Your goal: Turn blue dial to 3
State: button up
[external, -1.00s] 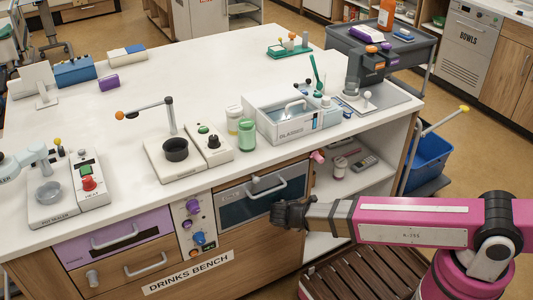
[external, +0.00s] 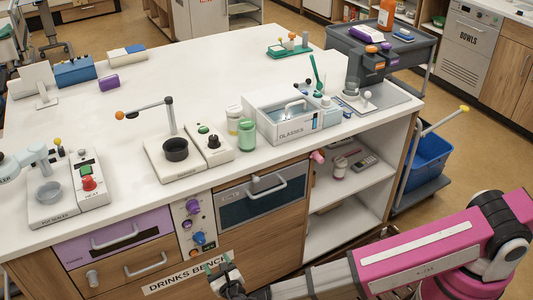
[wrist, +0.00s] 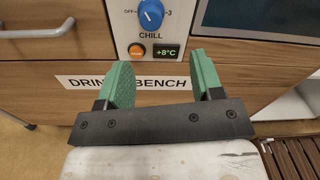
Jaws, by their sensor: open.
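The blue dial (external: 199,238) sits low on the white control panel of the drinks bench front. In the wrist view the blue dial (wrist: 151,14) is above a label "CHILL", with marks "OFF" at its left and "3" at its right; its white pointer line points to the upper left, towards "OFF". My gripper (external: 226,267) is below and to the right of the dial, in front of the bench. In the wrist view my gripper (wrist: 160,85) shows green fingers apart with nothing between them, below the dial and not touching it.
An orange button (wrist: 136,50) and a green "+8°C" display (wrist: 167,52) lie just below the dial. Purple dials (external: 193,206) are higher on the panel. A drawer handle (external: 146,264) sticks out at left and an oven-like door handle (external: 267,189) at right.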

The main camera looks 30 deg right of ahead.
aim_at(202, 242)
jog(key=shift+n+y, duration=0.3)
jog(key=w, duration=0.6)
jog(key=w+a, duration=0.1)
jog(key=w, duration=0.3)
jog(key=shift+w, duration=0.1)
jog(key=c, duration=0.9)
